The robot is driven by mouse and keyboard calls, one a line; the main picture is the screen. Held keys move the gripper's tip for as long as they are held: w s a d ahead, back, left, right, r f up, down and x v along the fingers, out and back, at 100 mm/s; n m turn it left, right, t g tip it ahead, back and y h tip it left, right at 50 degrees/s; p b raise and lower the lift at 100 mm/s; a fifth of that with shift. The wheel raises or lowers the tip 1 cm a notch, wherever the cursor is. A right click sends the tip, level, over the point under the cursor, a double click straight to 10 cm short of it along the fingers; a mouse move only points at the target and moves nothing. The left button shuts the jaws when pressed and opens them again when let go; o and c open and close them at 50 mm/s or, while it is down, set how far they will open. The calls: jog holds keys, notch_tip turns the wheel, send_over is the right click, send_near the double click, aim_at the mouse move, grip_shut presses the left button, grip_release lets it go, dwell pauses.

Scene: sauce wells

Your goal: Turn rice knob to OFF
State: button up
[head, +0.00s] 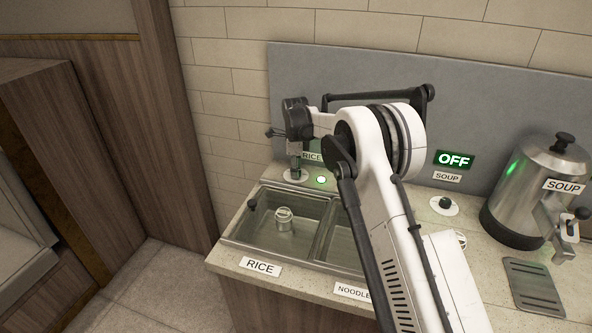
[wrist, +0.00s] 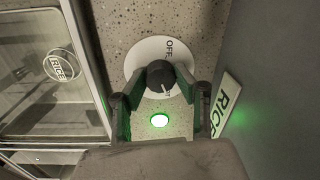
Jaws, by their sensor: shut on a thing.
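The rice knob (wrist: 160,74) is a small black knob on a round white dial (wrist: 147,46) marked OFF, seen in the wrist view. A pale pointer mark on the knob faces the near side, away from the OFF word. My gripper (wrist: 160,84) is shut on the knob, with a finger on either side of it. In the head view my gripper (head: 296,160) points down over the rice dial (head: 295,176) at the back left of the counter. The knob is hidden there by the fingers. A green light (head: 321,180) is lit beside the dial.
The RICE plate (wrist: 226,104) stands close beside the dial, by the grey back panel (head: 490,115). A glass-covered rice well (head: 262,234) lies in front. To the right are a soup knob (head: 444,206), a lit OFF sign (head: 454,160) and a steel soup pot (head: 520,210).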

jog(key=n+b, duration=0.2)
jog(key=n, duration=0.1)
jog(key=shift+f, duration=0.1)
jog(key=n+b, duration=0.1)
jog(key=n, duration=0.2)
jog(key=shift+n+b, duration=0.3)
jog(key=n+b, duration=0.1)
jog(key=n, duration=0.2)
jog(key=shift+d+n, duration=0.1)
jog(key=shift+n, duration=0.2)
jog(key=n+b, duration=0.1)
jog(key=n, duration=0.2)
jog(key=shift+n+y, duration=0.3)
jog(key=n, duration=0.3)
jog(key=shift+w+n+g+b, duration=0.1)
jog(key=shift+n+g+b, duration=0.2)
jog(key=shift+n, duration=0.1)
jog(key=n, duration=0.3)
jog(key=shift+n, duration=0.3)
jog(key=n, duration=0.6)
jog(key=shift+b, duration=0.3)
jog(key=shift+n, duration=0.4)
